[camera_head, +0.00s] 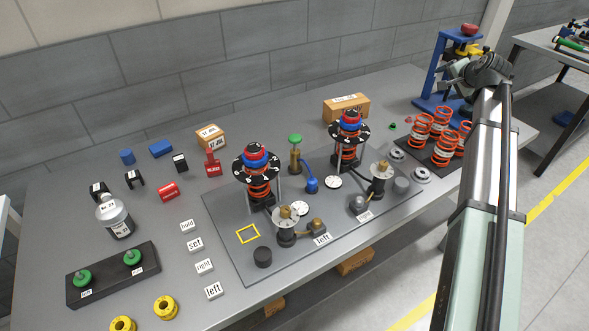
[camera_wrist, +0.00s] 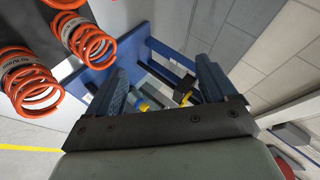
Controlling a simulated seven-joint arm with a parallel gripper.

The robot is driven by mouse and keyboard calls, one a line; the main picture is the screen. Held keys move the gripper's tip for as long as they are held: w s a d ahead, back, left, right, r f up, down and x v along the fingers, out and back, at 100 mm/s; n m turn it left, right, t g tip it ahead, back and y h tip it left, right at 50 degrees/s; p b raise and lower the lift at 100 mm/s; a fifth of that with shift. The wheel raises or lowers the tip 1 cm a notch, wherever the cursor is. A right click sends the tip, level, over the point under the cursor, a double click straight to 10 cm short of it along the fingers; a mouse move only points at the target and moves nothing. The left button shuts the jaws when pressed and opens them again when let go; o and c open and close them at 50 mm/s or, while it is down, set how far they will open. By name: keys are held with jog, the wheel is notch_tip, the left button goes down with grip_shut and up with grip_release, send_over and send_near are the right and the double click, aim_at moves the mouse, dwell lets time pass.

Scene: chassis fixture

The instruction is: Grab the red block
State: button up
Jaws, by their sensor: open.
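Two red pieces lie on the grey bench in the head view, left of centre. One is an upright red piece with a pale label (camera_head: 212,164), beside a cardboard box. The other is a small red cylinder-like piece (camera_head: 168,191) lying farther left. I cannot tell which is meant by the red block. My gripper (camera_head: 452,72) is at the far right, near the blue press frame (camera_head: 428,82), well away from both pieces. In the wrist view its two fingers (camera_wrist: 165,88) are apart with nothing held between them. The blue frame shows beyond them.
A grey plate (camera_head: 226,226) with two spring assemblies (camera_head: 258,182) occupies the bench middle. Orange springs (camera_head: 420,128) stand on a dark mat near my arm. Cardboard boxes (camera_head: 346,107) stand at the back. Small labelled cards and a black tray (camera_head: 110,286) are at left.

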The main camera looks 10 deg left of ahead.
jog(key=s+a+r+n+y, duration=0.1)
jog(key=s+a+r+n, duration=0.4)
jog(key=a, duration=0.8)
jog(key=s+a+r+n+t, duration=0.1)
jog(key=s+a+r+n, duration=0.35)
jog(key=a, duration=0.85)
jog(key=s+a+r+n+y, duration=0.1)
jog(key=s+a+r+n, duration=0.45)
jog(key=a, duration=0.75)
jog(key=n+g+h, duration=0.1)
jog(key=n+g, duration=0.4)
jog(key=g, duration=0.4)
send_over(167, 187)
jog(key=s+d, duration=0.3)
jog(key=d, duration=0.1)
notch_tip(167, 187, down, 21)
jog(key=x, duration=1.3)
jog(key=shift+w+d+f, duration=0.1)
jog(key=shift+f, duration=0.15)
jog(key=c, duration=1)
